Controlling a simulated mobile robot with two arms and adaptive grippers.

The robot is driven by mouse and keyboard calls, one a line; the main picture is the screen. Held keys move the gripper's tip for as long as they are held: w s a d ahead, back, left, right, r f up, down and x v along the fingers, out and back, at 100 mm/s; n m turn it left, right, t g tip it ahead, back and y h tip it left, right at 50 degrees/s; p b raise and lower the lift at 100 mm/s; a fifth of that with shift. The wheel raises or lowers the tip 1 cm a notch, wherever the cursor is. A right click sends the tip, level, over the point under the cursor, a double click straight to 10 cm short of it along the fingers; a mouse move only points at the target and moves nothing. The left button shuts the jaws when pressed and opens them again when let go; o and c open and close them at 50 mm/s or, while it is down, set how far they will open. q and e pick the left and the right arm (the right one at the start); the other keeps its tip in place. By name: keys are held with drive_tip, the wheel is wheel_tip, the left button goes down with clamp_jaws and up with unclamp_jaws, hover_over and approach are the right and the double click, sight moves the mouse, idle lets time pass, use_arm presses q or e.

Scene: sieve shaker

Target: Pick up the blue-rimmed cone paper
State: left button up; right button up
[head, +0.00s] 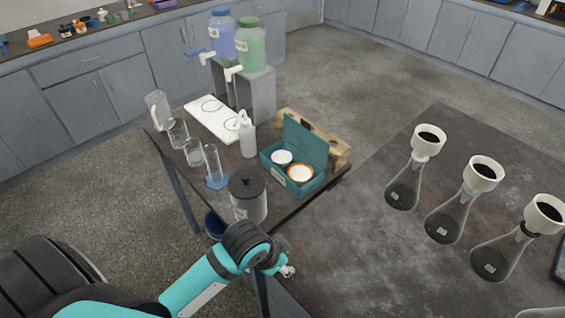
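A teal open box (293,185) stands near the front right of the dark side table, its lid raised behind it. Inside it, the blue-rimmed cone paper (282,157) sits in the back left place, a white round with a blue edge. A second white round with an orange rim (300,173) sits in front and to the right of it. My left gripper (287,268) is below and in front of the box, apart from it, beyond the table's front edge. It is mostly hidden by my own wrist, so its fingers cannot be made out. My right gripper is not in view.
A lidded grey canister (248,197) stands between my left arm and the box. A white bottle (247,137), glassware (194,153) and a cardboard box (338,151) are close by. Several flasks with funnels (480,178) stand on the right table.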

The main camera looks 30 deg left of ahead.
use_arm(q)
drive_tip(key=w+r, duration=0.1)
drive_tip(key=w, duration=0.1)
drive_tip(key=w+r+m, duration=0.1)
drive_tip(key=w, duration=0.2)
drive_tip(key=w+a+m, duration=0.1)
drive_tip(key=w, duration=0.2)
drive_tip(key=shift+w+r, duration=0.2)
drive_tip(key=shift+r, duration=0.2)
drive_tip(key=w+a+r+m, duration=0.1)
drive_tip(key=w+a+r, duration=0.2)
drive_tip(key=w, duration=0.3)
drive_tip(key=y, duration=0.2)
approach(284, 163)
drive_tip(key=shift+t, duration=0.3)
drive_tip(key=x, duration=0.1)
drive_tip(key=p+x, duration=0.1)
drive_tip(key=x, duration=0.2)
drive_tip(key=shift+w+a+f, duration=0.15)
drive_tip(key=shift+w+a, duration=0.15)
drive_tip(key=shift+w+f+p, duration=0.15)
drive_tip(key=shift+f+p, duration=0.25)
drive_tip(key=shift+f, duration=0.05)
drive_tip(key=shift+x, duration=2.2)
drive_tip(key=c, duration=0.5)
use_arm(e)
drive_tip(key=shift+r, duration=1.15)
